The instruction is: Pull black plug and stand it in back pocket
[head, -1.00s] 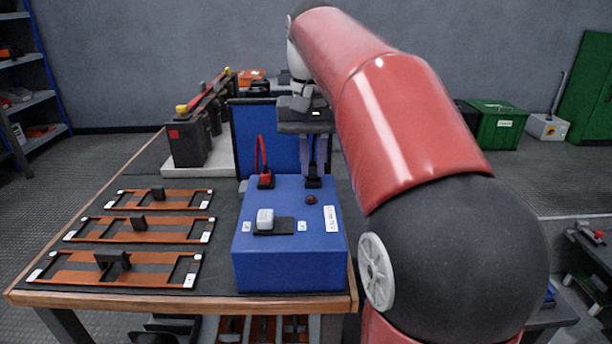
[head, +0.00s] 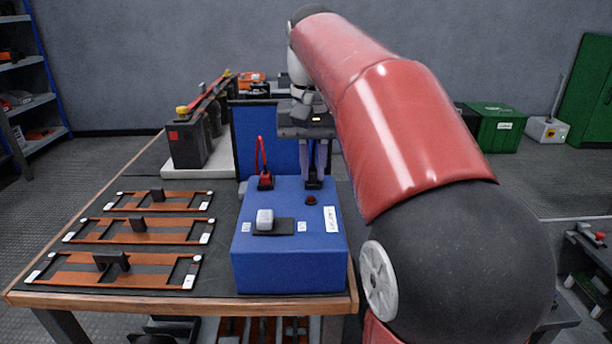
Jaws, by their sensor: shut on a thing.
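The black plug (head: 314,184) sits at the back right of the top of the blue box, beside the red plug (head: 265,181) with its red cable loop. My gripper (head: 314,172) points down over the black plug, its two pale fingers shut on it. The plug appears still seated at the box top; its lower end is too small to see clearly. A blue upright panel (head: 254,140) stands behind the box. No back pocket can be made out; the panel and my arm hide part of the area behind.
The blue box (head: 290,265) carries a white-handled switch (head: 265,219) and a dark red button (head: 311,200). Several copper bar frames (head: 138,230) lie to the left. A row of black capacitors (head: 189,146) stands at the back left. My arm covers the right side.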

